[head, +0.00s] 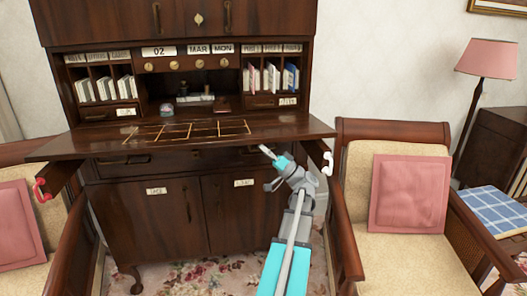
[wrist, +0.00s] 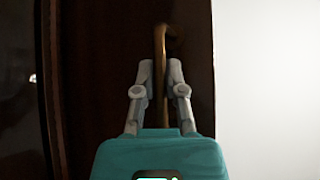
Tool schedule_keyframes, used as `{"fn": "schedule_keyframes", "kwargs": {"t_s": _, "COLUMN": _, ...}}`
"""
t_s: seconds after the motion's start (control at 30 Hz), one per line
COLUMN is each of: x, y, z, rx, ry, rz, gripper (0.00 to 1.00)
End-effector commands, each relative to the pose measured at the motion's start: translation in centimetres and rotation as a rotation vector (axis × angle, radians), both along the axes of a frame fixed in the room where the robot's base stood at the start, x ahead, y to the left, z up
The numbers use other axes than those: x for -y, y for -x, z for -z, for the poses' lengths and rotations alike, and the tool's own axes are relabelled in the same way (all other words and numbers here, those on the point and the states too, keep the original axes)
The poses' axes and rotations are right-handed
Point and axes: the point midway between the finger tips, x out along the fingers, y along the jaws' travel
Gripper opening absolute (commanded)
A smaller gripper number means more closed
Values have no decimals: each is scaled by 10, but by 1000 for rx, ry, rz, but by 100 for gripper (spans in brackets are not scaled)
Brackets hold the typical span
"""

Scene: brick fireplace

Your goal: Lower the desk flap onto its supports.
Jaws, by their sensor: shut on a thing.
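The dark wooden desk flap (head: 100,143) is folded out from the cabinet and looks about level, with gold grid lines on its surface. A left support with a red end (head: 41,190) and a right support with a white end (head: 327,163) stick out beneath it. Whether the flap touches them is hard to tell. My gripper (head: 270,153) is at the flap's front edge, right of centre. In the wrist view, my gripper (wrist: 160,75) is shut on a brass handle (wrist: 160,44) against dark wood; the fingers partly hide the handle.
An armchair with a pink cushion (head: 408,193) stands close on the right, another with a pink cushion (head: 20,225) on the left. Pigeonholes with books (head: 270,78) and small drawers are behind the flap. Cupboard doors (head: 160,215) are below. A floor lamp (head: 487,60) stands at far right.

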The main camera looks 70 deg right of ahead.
Motion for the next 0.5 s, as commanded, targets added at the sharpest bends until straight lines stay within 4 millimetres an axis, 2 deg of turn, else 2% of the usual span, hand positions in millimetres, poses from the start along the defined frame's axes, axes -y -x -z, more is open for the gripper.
{"fn": "schedule_keyframes", "kwargs": {"t_s": 0.03, "x": 1, "y": 2, "z": 7, "rx": 3, "ry": 0, "rz": 1, "gripper": 0}}
{"fn": "schedule_keyframes", "kwargs": {"t_s": 0.2, "x": 3, "y": 3, "z": 13, "rx": 5, "ry": -1, "rz": 5, "gripper": 0}}
{"fn": "schedule_keyframes", "kwargs": {"t_s": 0.5, "x": 4, "y": 7, "z": 15, "rx": 9, "ry": -2, "rz": 10, "gripper": 0}}
